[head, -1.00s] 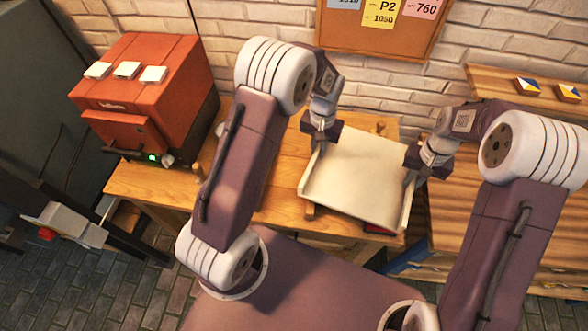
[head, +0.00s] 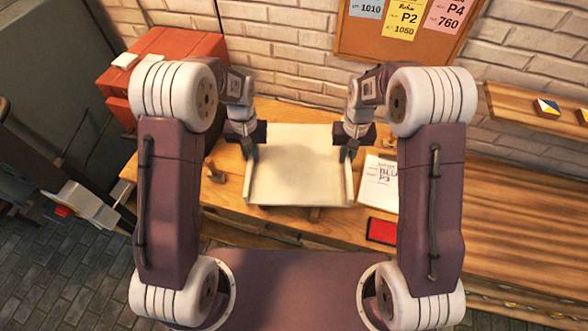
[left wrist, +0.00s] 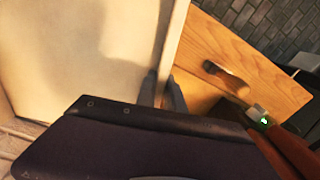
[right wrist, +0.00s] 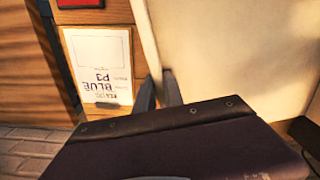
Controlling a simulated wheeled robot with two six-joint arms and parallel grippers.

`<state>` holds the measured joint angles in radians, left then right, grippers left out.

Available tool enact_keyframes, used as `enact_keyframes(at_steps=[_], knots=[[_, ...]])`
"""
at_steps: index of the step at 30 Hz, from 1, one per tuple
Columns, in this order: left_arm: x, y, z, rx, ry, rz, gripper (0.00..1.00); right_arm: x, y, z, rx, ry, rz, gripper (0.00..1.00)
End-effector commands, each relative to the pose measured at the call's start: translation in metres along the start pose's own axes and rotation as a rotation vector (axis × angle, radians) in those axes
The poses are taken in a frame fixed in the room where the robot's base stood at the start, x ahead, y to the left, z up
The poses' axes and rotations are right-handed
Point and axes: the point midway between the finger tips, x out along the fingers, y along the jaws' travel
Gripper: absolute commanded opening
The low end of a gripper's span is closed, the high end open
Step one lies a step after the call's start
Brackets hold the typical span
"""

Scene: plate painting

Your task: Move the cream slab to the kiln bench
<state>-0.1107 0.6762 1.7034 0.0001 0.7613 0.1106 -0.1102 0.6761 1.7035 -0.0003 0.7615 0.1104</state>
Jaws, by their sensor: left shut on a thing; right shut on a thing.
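The cream slab (head: 298,165) is a pale board with raised side edges. It is held between my two grippers over the wooden bench, and it looks roughly level. My left gripper (head: 251,154) is shut on its left edge; the left wrist view shows the fingers (left wrist: 168,92) pinching that edge of the slab (left wrist: 80,55). My right gripper (head: 348,154) is shut on its right edge; the right wrist view shows the fingers (right wrist: 160,90) there beside the slab (right wrist: 235,45). The gap beneath the slab is hard to judge. The orange-red kiln (head: 170,45) stands at the left, partly hidden by my left arm.
The wooden bench (head: 228,190) shows bare wood left of the slab, with a small peg (head: 212,170). Right of the slab lie a printed white card (head: 378,185) and a red pad (head: 382,231). A brick wall and a pin board (head: 400,35) are behind.

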Motion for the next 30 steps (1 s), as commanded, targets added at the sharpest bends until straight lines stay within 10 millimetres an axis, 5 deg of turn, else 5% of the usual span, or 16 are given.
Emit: enact_keyframes(at_steps=[11, 30], knots=[[0.005, 0.000, -0.001, 0.000, 0.003, 0.000, 0.00, 0.005, 0.000, -0.001, 0.000, 0.004, -0.001, 0.00], [0.051, 0.000, -0.001, 0.000, 0.003, 0.000, 0.00, 0.051, 0.000, -0.001, 0.000, 0.004, -0.001, 0.00]])
